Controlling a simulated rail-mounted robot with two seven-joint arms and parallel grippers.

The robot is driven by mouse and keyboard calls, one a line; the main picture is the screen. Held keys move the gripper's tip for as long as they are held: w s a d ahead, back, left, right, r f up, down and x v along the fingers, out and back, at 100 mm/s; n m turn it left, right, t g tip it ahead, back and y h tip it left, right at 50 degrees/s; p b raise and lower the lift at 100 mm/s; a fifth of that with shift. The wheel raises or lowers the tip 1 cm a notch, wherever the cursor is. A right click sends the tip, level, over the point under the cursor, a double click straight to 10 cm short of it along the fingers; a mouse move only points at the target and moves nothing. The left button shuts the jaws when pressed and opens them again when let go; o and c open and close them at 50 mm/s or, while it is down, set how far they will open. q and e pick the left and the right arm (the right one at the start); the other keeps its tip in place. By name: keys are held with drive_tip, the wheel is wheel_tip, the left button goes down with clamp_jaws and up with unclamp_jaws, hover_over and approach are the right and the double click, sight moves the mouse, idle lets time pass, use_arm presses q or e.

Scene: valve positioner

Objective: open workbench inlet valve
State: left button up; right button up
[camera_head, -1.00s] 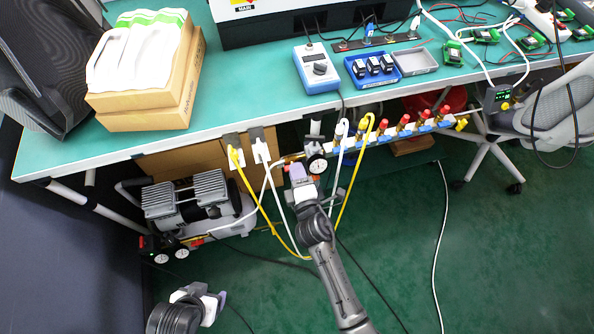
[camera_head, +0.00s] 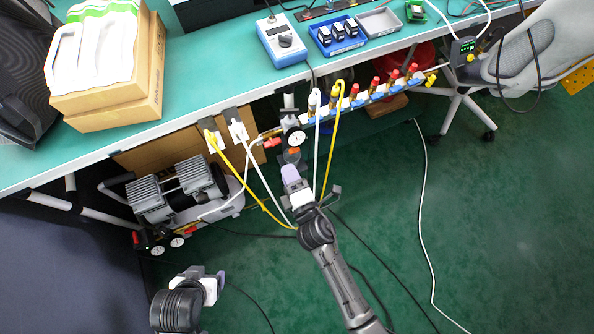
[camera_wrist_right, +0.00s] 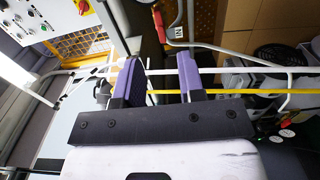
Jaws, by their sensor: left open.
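A small red valve handle (camera_head: 272,143) shows on the air line under the bench edge, just left of a round white gauge (camera_head: 297,137). It lies roughly along the pipe. A red handle also shows at the top of the right wrist view (camera_wrist_right: 177,28), beyond the fingers. My right gripper (camera_head: 291,174) is below the gauge, apart from the handle in the picture. Its purple fingers (camera_wrist_right: 160,78) are spread, with nothing held between them. My left gripper (camera_head: 218,281) is open and empty at the lower left, far from the valve.
A manifold with several red knobs (camera_head: 375,84) runs along the bench edge. Yellow (camera_head: 240,170) and white hoses hang close around my right gripper. A compressor (camera_head: 180,190) stands under the bench at left. A chair (camera_head: 525,60) stands at right; the green floor in front is mostly clear.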

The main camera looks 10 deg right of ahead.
drive_tip(key=shift+v, duration=2.5)
